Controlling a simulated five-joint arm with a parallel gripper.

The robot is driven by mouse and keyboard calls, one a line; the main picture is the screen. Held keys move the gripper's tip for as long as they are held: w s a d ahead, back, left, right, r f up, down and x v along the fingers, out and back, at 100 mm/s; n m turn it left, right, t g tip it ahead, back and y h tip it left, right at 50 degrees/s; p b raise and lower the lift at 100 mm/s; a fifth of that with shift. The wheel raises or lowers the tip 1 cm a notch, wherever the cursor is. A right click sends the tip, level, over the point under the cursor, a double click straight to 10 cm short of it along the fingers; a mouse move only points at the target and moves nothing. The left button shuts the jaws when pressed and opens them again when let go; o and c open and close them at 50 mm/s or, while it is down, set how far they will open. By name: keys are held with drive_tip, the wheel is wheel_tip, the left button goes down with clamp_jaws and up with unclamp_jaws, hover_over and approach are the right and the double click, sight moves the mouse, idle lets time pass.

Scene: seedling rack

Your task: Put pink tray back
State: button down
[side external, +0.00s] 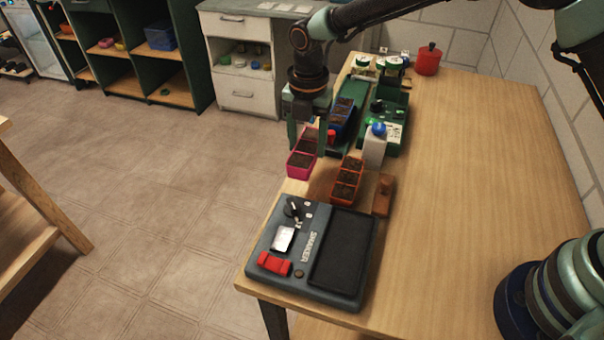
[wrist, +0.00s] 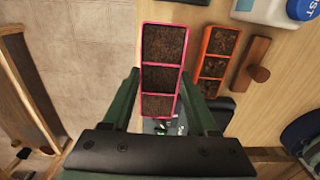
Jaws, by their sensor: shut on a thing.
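The pink tray (side external: 299,172), a narrow three-cell tray filled with dark soil, is at the left edge of the table. It also shows in the wrist view (wrist: 161,65), running lengthwise between my fingers. My gripper (side external: 308,146) points down and is shut on the pink tray, with one green finger on each long side. In the wrist view my gripper (wrist: 161,78) grips its nearer part. The tray looks roughly level; I cannot tell whether it touches the table. A green rack (side external: 360,85) stands behind, partly hidden by my arm, with a blue soil tray (side external: 343,115) in it.
An orange soil tray (side external: 347,181) and a wooden block with a knob (side external: 383,195) lie right of the pink tray. A white bottle with a blue cap (side external: 375,148) stands behind them. A grey shaker (side external: 315,250) fills the front corner. The table's right side is clear.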

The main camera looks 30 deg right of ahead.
drive_tip(key=shift+f, duration=2.3)
drive_tip(key=shift+f, duration=0.55)
drive_tip(key=shift+c, duration=0.5)
unclamp_jaws()
